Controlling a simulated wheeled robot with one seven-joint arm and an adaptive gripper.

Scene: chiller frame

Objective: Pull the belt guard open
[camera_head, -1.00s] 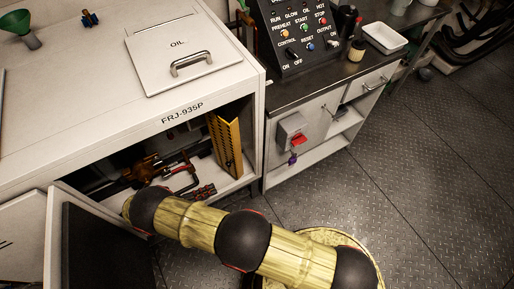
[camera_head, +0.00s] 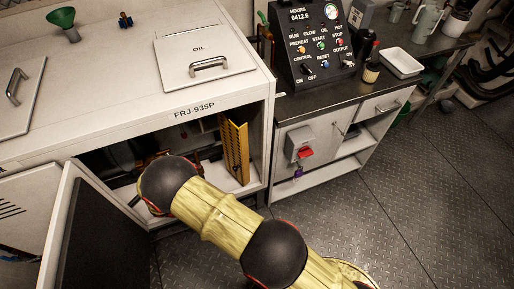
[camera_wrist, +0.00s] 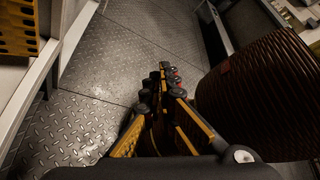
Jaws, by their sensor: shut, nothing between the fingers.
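The belt guard appears to be the yellow perforated panel (camera_head: 235,150), standing upright inside the right end of the open white cabinet. In the wrist view, part of a yellow perforated panel (camera_wrist: 18,28) shows at the top left. My gripper (camera_wrist: 160,85) is shut and empty in the wrist view, its fingers together over the diamond-plate floor. It is apart from the panel, which lies to its left. In the head view my arm reaches to the cabinet opening and my gripper is hidden behind it.
The white cabinet door (camera_head: 82,225) hangs open at the left. A dark brown ribbed round thing (camera_wrist: 265,90) stands close right of my gripper. A bench (camera_head: 300,109) with a control panel (camera_head: 312,45) is right of the cabinet. The floor (camera_head: 400,190) in front is clear.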

